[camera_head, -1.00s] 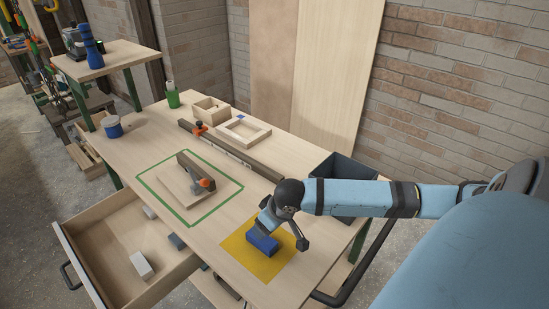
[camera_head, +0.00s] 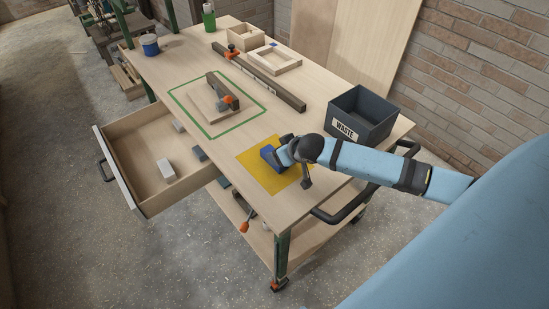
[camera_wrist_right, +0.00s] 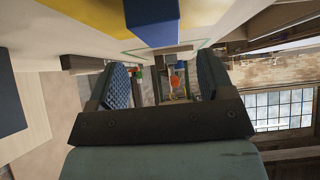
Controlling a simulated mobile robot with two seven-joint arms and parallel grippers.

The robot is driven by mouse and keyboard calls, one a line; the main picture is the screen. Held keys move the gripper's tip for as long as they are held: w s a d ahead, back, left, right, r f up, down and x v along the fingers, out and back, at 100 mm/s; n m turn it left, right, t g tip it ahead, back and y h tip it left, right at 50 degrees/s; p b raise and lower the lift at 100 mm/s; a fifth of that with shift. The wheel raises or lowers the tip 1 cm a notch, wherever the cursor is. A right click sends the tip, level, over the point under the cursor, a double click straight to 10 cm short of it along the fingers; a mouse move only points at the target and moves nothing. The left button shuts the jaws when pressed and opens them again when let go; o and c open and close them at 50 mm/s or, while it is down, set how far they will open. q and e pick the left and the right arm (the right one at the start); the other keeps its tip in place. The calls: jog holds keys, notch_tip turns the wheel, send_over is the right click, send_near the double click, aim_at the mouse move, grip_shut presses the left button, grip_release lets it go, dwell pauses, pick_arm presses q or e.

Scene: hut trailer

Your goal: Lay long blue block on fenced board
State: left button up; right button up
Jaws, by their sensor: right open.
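The blue block (camera_head: 270,157) lies on the yellow square (camera_head: 258,177) near the front right of the workbench, partly covered by my right gripper. My right gripper (camera_head: 294,164) is open and empty, close beside the block. In the right wrist view the block (camera_wrist_right: 153,22) shows at the top, beyond the open fingers (camera_wrist_right: 163,84). A light wooden board (camera_head: 203,109) lies inside the green outline, with a dark bar (camera_head: 217,92) and an orange knob on it; this looks like the fenced board. My left gripper is not in view.
A dark waste bin (camera_head: 362,118) stands at the bench's right. A long dark bar (camera_head: 270,82) and a wooden frame (camera_head: 273,61) lie behind the green outline. An open drawer (camera_head: 140,137) holds several small blocks. Bare bench top lies between the yellow square and green outline.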

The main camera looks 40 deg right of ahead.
jog(key=shift+w+f, duration=0.3)
jog(key=shift+f, duration=0.15)
jog(key=x, duration=0.4)
jog(key=shift+a+f, duration=0.15)
jog(key=shift+f, duration=0.35)
jog(key=c, duration=1.1)
jog(key=shift+r, duration=0.15)
